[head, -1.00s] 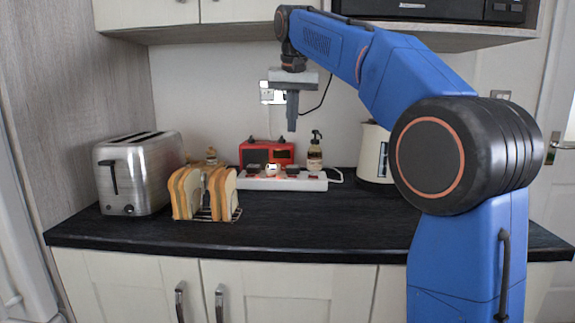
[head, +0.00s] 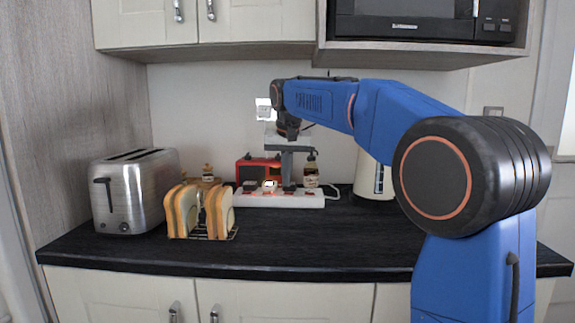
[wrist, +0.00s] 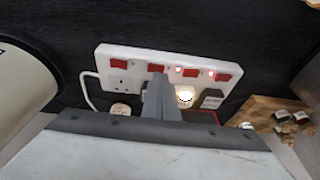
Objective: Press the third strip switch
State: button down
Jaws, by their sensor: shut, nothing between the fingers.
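The white power strip (head: 312,201) lies on the dark worktop in front of the red appliance. It also shows in the wrist view (wrist: 104,58), with a row of red rocker switches and sockets. Small lights glow beside the two switches at the right in the wrist view. My gripper (head: 289,187) is shut and empty, pointing down over the right half of the strip in the head view. In the wrist view its fingertips (wrist: 157,78) are just below the second red switch from the left (wrist: 156,68). I cannot tell whether they touch the strip.
Bread slices in a rack (head: 219,212) and a steel toaster (head: 130,190) stand to the left. A red appliance (head: 246,172) and a pump bottle (head: 311,172) are behind the strip. A cream kettle (head: 370,180) is to the right. The front worktop (head: 300,245) is clear.

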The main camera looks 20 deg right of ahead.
jog(key=shift+a+f, duration=0.1)
jog(key=shift+f, duration=0.7)
